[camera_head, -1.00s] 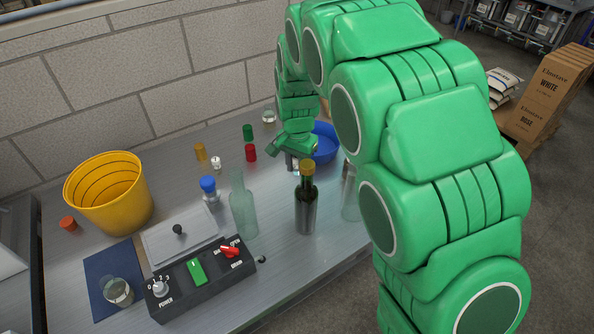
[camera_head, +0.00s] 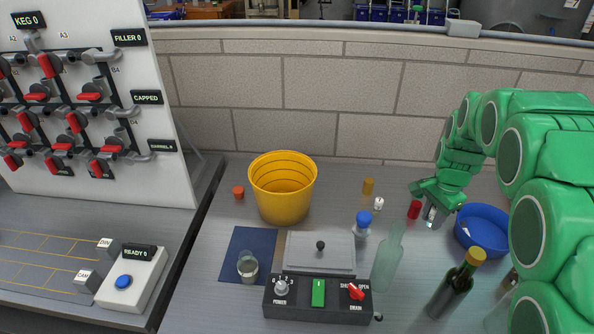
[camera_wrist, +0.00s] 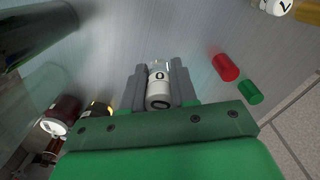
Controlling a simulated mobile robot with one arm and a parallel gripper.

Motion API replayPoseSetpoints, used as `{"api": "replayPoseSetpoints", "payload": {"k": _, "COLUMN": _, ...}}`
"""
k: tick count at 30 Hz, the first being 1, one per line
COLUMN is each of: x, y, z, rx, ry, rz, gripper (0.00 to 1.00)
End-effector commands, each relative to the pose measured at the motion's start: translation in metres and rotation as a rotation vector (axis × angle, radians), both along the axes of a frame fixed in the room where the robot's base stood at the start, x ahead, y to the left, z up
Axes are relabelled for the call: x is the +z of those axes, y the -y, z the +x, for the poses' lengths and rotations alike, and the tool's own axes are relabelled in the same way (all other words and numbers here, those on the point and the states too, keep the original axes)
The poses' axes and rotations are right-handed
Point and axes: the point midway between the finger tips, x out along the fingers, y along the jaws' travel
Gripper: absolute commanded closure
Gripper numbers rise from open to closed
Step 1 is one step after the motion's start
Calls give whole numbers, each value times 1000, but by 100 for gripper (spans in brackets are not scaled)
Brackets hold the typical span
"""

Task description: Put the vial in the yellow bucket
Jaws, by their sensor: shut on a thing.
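My gripper (camera_head: 432,214) is shut on a small vial (camera_wrist: 158,92), with pale jaws on either side of it in the wrist view. The vial has a white part with dark marks and a clear glass end. The yellow bucket (camera_head: 283,202) stands upright on the bench near the wall, well to the left of my gripper. Its visible inner wall is ribbed and its floor is hidden.
A clear bottle (camera_head: 387,262), dark bottle (camera_head: 455,285) and control box (camera_head: 318,296) stand nearer. The blue bowl (camera_head: 483,243) is at right.

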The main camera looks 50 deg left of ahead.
Motion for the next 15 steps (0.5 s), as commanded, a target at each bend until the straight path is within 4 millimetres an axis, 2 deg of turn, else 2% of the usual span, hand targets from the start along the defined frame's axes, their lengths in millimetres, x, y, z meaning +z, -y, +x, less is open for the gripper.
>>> {"api": "replayPoseSetpoints", "payload": {"k": 3, "x": 6, "y": -34, "z": 2, "rx": 3, "ry": 3, "rz": 3, "gripper": 100}}
{"api": "replayPoseSetpoints", "payload": {"k": 15, "x": 22, "y": -139, "z": -12, "rx": 4, "ry": 3, "rz": 4, "gripper": 100}}
